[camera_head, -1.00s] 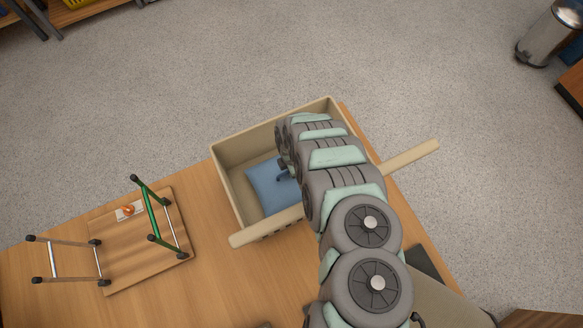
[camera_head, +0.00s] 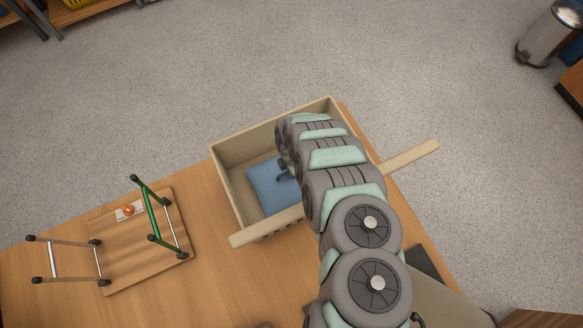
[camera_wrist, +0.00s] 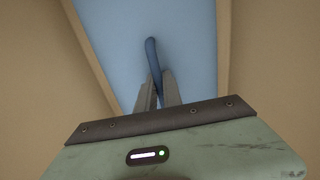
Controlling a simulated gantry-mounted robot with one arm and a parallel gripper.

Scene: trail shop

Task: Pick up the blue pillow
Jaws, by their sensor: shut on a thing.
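The blue pillow (camera_head: 269,186) lies in a beige open-topped crate (camera_head: 226,187) on the wooden table. My arm hides its right part in the head view. In the wrist view the pillow (camera_wrist: 118,38) fills the space between beige crate walls. A darker blue raised strip (camera_wrist: 152,65) stands up from it. My gripper (camera_wrist: 158,92) has its two fingers shut on that strip, one on each side. In the head view the gripper (camera_head: 284,176) is a small dark shape at the pillow's right, largely hidden by my arm.
A wooden board with green and metal legs (camera_head: 130,255) lies upturned on the table (camera_head: 240,285) to the left. A small orange item (camera_head: 128,210) lies on it. A beige bar (camera_head: 409,157) sticks out right of the crate. A metal bin (camera_head: 548,38) stands far right.

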